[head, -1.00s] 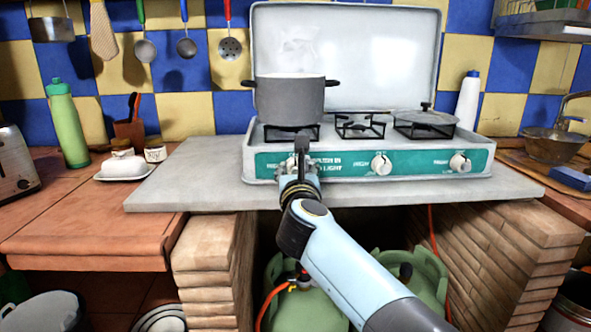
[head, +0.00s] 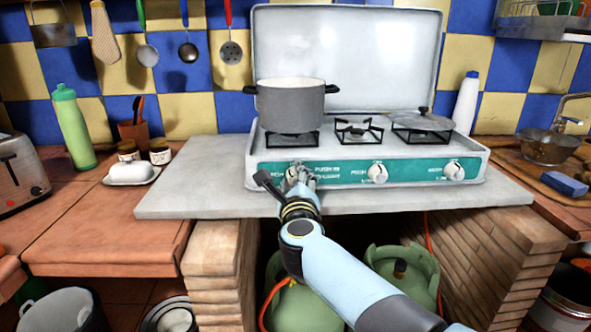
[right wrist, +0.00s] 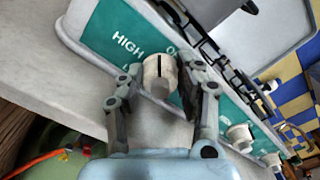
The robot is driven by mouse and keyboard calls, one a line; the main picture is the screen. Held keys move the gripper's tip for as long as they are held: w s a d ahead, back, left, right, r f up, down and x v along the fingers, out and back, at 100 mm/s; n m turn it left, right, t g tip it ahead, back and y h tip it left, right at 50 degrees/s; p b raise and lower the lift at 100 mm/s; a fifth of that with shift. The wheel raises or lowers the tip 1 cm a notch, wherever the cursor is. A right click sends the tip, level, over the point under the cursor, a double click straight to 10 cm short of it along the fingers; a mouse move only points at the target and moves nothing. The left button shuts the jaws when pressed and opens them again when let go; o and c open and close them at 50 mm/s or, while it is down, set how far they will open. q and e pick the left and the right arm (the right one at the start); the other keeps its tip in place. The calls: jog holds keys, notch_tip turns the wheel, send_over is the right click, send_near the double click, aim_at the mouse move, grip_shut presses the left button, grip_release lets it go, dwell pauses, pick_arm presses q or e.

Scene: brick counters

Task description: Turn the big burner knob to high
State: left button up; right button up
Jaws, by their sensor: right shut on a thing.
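The stove's front panel (head: 330,172) carries a row of white knobs. The leftmost knob (right wrist: 158,72), below the grey pot, sits between the fingers of my right gripper (head: 298,172), which is shut on it. In the right wrist view the gripper (right wrist: 158,88) has a finger on each side of the knob. The knob's black mark points up in that picture, between the word HIGH on its left and a partly hidden word starting with O. In the head view the gripper mostly hides this knob. My left gripper is not in view.
A grey pot (head: 291,105) stands on the left burner, above my gripper. The middle knob (head: 377,174) and right knob (head: 454,171) are clear. A lid (head: 423,120) lies on the right burner. Green gas bottles (head: 405,272) stand below the slab.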

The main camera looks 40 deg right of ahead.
jog(key=n+p, duration=0.3)
jog(key=n, duration=0.2)
jog(key=shift+n, duration=0.3)
jog(key=shift+f+n+p, duration=0.1)
jog(key=shift+n+p, duration=1.05)
jog(key=shift+n, duration=0.45)
jog(key=shift+a, duration=0.1)
jog(key=o, duration=1.1)
jog(key=shift+f, duration=0.1)
jog(key=shift+o, duration=0.2)
jog(key=shift+f, duration=0.1)
